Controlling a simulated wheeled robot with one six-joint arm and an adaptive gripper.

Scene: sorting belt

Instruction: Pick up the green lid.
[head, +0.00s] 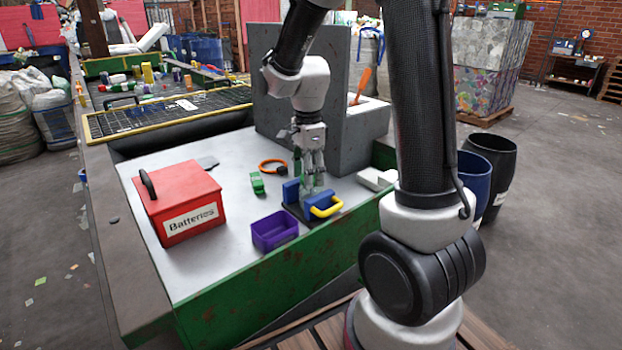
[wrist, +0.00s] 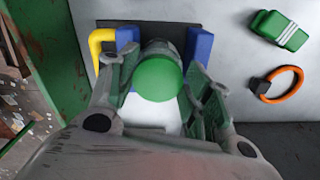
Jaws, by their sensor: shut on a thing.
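The green lid (wrist: 158,80) is round and sits between the fingers of my gripper (wrist: 161,70) in the wrist view. The fingers are shut on it from both sides. A greyish, clear-looking body (wrist: 162,47) shows just beyond the lid, between two blue blocks. In the head view, my gripper (head: 312,172) points down over the blue blocks (head: 291,191) of a dark-based holder with a yellow handle (head: 326,207). I cannot make out the lid there behind the fingers. I cannot tell whether the lid is apart from the body.
A purple bin (head: 275,231) stands in front of the holder, and a red Batteries box (head: 180,203) to the left. A green strapped block (head: 257,184) and an orange ring (head: 272,164) lie nearby. A grey wall (head: 357,130) rises behind my gripper.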

